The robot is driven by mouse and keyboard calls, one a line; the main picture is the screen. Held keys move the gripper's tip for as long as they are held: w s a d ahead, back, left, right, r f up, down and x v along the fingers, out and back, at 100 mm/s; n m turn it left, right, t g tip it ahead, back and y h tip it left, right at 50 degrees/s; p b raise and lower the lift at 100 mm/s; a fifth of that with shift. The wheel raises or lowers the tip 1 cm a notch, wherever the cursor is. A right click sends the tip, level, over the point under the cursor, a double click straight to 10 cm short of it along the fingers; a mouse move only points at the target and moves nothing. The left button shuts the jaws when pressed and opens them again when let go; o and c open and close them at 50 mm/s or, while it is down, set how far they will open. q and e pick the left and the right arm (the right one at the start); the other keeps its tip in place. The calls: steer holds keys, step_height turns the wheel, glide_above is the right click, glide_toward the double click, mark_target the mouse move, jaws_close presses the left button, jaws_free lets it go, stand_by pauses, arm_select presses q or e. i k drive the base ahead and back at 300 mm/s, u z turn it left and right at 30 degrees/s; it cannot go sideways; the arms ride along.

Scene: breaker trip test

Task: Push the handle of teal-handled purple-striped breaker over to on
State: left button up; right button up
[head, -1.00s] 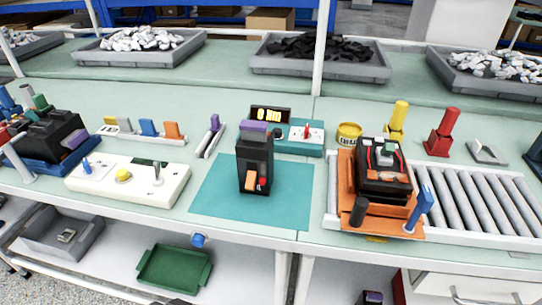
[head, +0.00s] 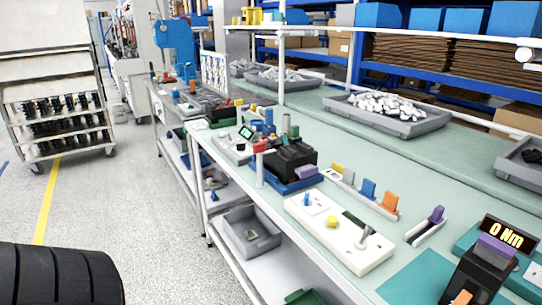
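A black breaker (head: 288,158) sits in a blue fixture (head: 303,183) on the bench, with a purple patch (head: 306,171) at its right end. A green upright piece shows behind it; I cannot tell whether that is a teal handle. Another black unit (head: 472,276) with a purple top (head: 496,250) and an orange part (head: 462,297) stands at the bottom right, cut by the frame edge. No teal handle is clearly seen on it. Neither of my grippers is in view.
A white panel (head: 335,238) with a yellow button and lever lies between the two units. Coloured pieces stand in a rack (head: 365,195). A "0 Nm" display (head: 508,235) is at right. Grey bins (head: 388,115) line the back.

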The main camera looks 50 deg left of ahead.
mark_target(283, 139)
steer(key=u, duration=1.3)
steer(key=k, duration=1.05)
steer(key=u, duration=1.05)
steer(key=i, duration=1.3)
steer(key=z, duration=0.65)
steer(key=i, duration=1.05)
steer(key=z, duration=1.05)
